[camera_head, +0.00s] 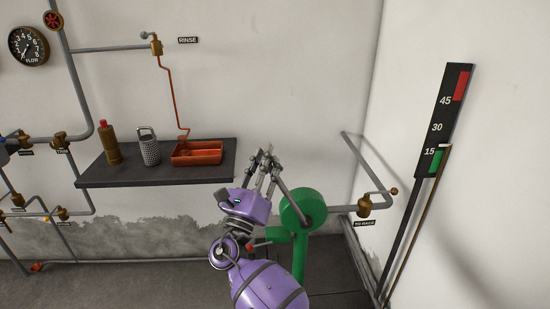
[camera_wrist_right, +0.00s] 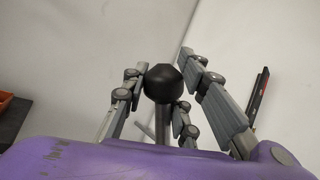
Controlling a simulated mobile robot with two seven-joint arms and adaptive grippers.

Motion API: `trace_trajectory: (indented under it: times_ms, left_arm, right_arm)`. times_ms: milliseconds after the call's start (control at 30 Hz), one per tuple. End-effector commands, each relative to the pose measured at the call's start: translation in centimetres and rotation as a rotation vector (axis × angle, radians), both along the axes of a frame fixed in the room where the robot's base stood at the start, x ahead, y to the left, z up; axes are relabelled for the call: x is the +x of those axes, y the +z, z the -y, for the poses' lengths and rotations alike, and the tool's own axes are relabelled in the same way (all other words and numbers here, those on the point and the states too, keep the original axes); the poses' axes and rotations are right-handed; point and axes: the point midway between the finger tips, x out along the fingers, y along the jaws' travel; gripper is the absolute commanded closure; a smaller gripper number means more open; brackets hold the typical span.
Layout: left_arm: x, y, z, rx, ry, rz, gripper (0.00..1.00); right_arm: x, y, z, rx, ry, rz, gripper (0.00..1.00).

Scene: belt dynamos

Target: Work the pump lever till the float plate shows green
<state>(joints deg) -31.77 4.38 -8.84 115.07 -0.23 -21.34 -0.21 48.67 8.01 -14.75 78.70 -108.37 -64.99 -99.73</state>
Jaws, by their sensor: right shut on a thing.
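The green pump (camera_head: 303,209) stands at the middle right in the head view. Its grey lever rises on the left side of the pump. My right gripper (camera_head: 264,161) is shut on the lever's end. In the right wrist view, the round black knob (camera_wrist_right: 163,83) sits between the fingers, with a grey rod below it. The black float plate (camera_head: 446,118) is on the right wall, with a red band at its top and a green band at its bottom. A thin brown rod (camera_head: 432,202) reaches up to it, its tip by the green band's upper end near 15. My left gripper is out of view.
A dark shelf (camera_head: 160,180) on the back wall holds a brown bottle (camera_head: 112,147), a grey perforated canister (camera_head: 149,148) and an orange tray (camera_head: 197,161). Grey pipes with brass valves run along the left and from the pump to a valve (camera_head: 364,206) at right.

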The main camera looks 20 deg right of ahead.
Motion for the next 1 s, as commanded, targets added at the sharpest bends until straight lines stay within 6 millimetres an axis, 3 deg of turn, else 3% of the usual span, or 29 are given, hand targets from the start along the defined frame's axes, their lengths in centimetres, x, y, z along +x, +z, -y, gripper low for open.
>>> trace_trajectory:
  times_ms: [533, 567, 700, 1000]
  left_arm:
    - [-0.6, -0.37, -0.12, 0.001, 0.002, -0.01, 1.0]
    - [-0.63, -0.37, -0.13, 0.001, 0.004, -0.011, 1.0]
    - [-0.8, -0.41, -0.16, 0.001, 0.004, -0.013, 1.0]
    - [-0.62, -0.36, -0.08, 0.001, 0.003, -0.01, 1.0]
  right_arm:
    - [0.13, -1.07, -0.64, -0.022, 0.004, -0.019, 1.0]
    - [0.14, -1.09, -0.64, -0.022, 0.004, -0.019, 0.72]
    - [0.14, -1.1, -0.59, -0.021, 0.002, -0.019, 0.56]
    - [0.07, -0.73, -0.54, -0.022, 0.0, -0.012, 0.56]
